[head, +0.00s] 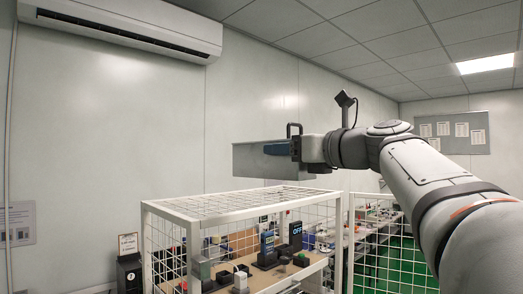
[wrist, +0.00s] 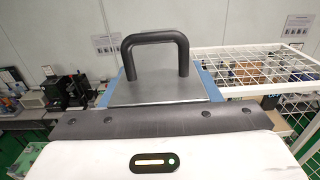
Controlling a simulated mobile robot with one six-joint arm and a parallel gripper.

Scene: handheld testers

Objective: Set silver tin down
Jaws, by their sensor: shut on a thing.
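My gripper (head: 280,149) is in the middle of the head view, shut on the silver tin (head: 258,166). The tin is a grey metal box held level in the air, apart from the wire cage below it. A blue finger lies along its near side. A black arched handle (head: 294,129) stands at the gripper end. In the wrist view the tin's flat grey face (wrist: 158,92) shows between two blue fingers, with the black arch (wrist: 156,45) over it. The tin's far side and underside are hidden.
A white wire-mesh cage (head: 235,197) stands below the tin, around a wooden bench (head: 270,276) crowded with dark handheld devices and small boxes. Another white mesh panel (head: 385,262) stands to the right, with green floor behind it. The air around the tin looks clear.

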